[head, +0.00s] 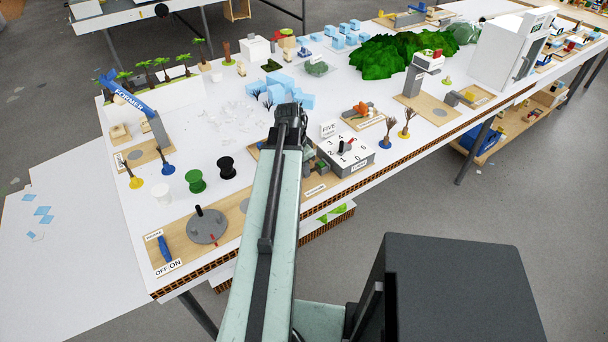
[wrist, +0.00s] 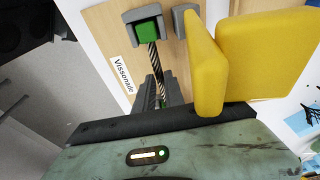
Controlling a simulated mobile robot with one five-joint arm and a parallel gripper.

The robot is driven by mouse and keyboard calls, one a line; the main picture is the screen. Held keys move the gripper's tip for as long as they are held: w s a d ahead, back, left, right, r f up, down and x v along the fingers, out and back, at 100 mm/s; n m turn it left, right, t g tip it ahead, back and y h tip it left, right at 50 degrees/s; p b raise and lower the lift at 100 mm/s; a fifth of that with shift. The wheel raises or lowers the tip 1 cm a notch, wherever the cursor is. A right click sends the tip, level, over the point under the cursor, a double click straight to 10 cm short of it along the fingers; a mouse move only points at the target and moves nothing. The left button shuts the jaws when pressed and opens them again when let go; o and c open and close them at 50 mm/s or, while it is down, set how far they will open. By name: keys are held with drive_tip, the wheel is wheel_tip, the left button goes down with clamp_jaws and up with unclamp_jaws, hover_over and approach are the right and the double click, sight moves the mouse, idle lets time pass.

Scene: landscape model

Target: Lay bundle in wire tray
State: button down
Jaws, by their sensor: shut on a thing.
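My gripper (wrist: 212,65) shows in the wrist view as two broad yellow pieces beyond a dark bar and a pale green body. The yellow pieces close together to the right of the middle. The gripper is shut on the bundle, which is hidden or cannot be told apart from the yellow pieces. In the head view my pale green arm covers the gripper. I cannot pick out the wire tray with certainty in either view.
A wooden board labelled Vissonade (wrist: 100,20) carries a green and grey clamp (wrist: 148,32) near my gripper. A numbered grey box (head: 345,155) stands right of my arm. Green (head: 195,181) and black (head: 226,167) spools stand left. A lever board (head: 180,262) lies at the front edge.

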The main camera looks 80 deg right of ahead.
drive_tip(key=shift+r+p, duration=0.75)
drive_tip(key=shift+r+p, duration=1.75)
